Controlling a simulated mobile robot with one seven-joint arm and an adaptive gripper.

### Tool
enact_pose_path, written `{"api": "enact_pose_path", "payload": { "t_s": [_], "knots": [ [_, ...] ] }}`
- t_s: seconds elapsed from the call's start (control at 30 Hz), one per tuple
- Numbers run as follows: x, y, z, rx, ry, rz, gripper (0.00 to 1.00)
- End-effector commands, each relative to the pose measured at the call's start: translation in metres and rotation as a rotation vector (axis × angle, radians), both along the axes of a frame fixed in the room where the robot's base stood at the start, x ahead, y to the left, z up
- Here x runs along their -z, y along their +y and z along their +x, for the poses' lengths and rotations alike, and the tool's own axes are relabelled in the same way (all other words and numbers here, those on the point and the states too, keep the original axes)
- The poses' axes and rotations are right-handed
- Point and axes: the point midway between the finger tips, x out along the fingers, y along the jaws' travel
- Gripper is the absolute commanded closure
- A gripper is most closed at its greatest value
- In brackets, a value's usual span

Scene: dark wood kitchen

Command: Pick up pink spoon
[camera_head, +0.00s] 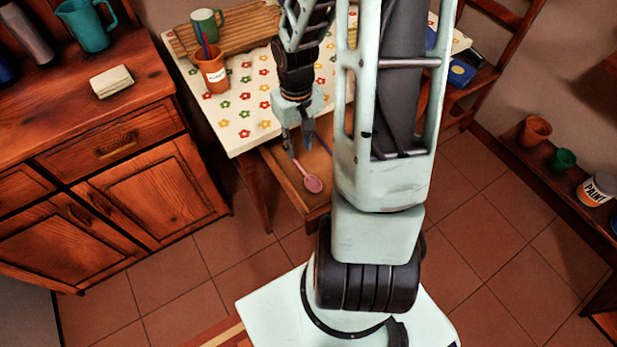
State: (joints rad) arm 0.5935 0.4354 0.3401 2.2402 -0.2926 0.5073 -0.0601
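The pink spoon (313,184) lies in the pulled-out wooden drawer (287,184) under the table, its bowl toward the front and its handle running back to the left. My gripper (299,148) points down over the drawer, close to the handle end of the spoon. Its two fingers are apart, with a gap between them. The left finger tip overlaps the handle end in the picture; I cannot tell whether it touches. My arm hides the right part of the drawer.
The table (228,131) with a flowered cloth stands behind and above the drawer, holding an orange cup (212,75), a green mug (207,23) and a wooden board (240,27). A wooden cabinet (150,185) stands at left. A low shelf (545,165) is at right.

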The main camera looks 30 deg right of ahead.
Motion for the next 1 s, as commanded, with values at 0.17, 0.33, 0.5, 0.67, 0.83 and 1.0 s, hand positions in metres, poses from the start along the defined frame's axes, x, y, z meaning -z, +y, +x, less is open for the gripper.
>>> {"api": "enact_pose_path", "payload": {
  "t_s": [0.17,0.33,0.5,0.67,0.83,1.0],
  "knots": [
    [0.027,0.000,-0.001,0.001,0.001,0.001,0.73],
    [0.035,0.000,-0.001,-0.001,0.001,0.000,0.73],
    [0.057,-0.002,-0.004,0.000,0.003,0.001,0.73],
    [0.080,-0.003,-0.004,-0.002,0.001,0.001,0.73],
    [0.083,-0.004,-0.004,0.000,-0.001,-0.001,0.73],
    [0.083,-0.004,-0.004,0.000,-0.001,-0.001,0.73]
  ]
}}
